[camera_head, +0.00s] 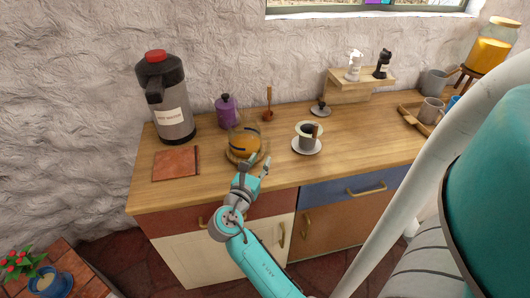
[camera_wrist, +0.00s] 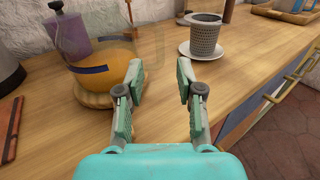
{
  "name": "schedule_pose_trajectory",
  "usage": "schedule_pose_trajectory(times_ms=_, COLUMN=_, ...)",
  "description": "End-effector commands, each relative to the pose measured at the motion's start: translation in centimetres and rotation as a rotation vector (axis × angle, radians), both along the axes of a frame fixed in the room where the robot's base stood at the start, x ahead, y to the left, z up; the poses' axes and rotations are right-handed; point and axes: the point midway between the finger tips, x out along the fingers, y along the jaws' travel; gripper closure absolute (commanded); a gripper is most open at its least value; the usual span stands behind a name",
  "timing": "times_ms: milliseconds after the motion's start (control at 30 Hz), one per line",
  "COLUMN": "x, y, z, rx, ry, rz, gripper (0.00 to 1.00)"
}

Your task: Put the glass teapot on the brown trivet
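The glass teapot (camera_head: 243,140), holding amber liquid, stands upright near the counter's front edge.
A red-topped dispenser (camera_head: 166,98) and a purple canister (camera_head: 228,111) stand behind and left. A grey perforated cup (camera_wrist: 204,36) on a white saucer (camera_head: 306,147) is to the right. A wooden shelf (camera_head: 351,90) stands further back. Counter between teapot and saucer is clear.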

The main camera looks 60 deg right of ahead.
Motion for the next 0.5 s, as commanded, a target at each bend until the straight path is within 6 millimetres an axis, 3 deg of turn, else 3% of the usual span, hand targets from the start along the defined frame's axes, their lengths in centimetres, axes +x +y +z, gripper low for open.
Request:
schedule_pose_trajectory(times_ms=200, x=-0.3, y=2.6, z=0.0, rx=0.0, ry=0.001, rz=0.001, gripper=0.63)
schedule_pose_trajectory(times_ms=500, x=-0.5, y=3.5, z=-0.6, rx=0.01, ry=-0.012, rz=0.019, gripper=0.63)
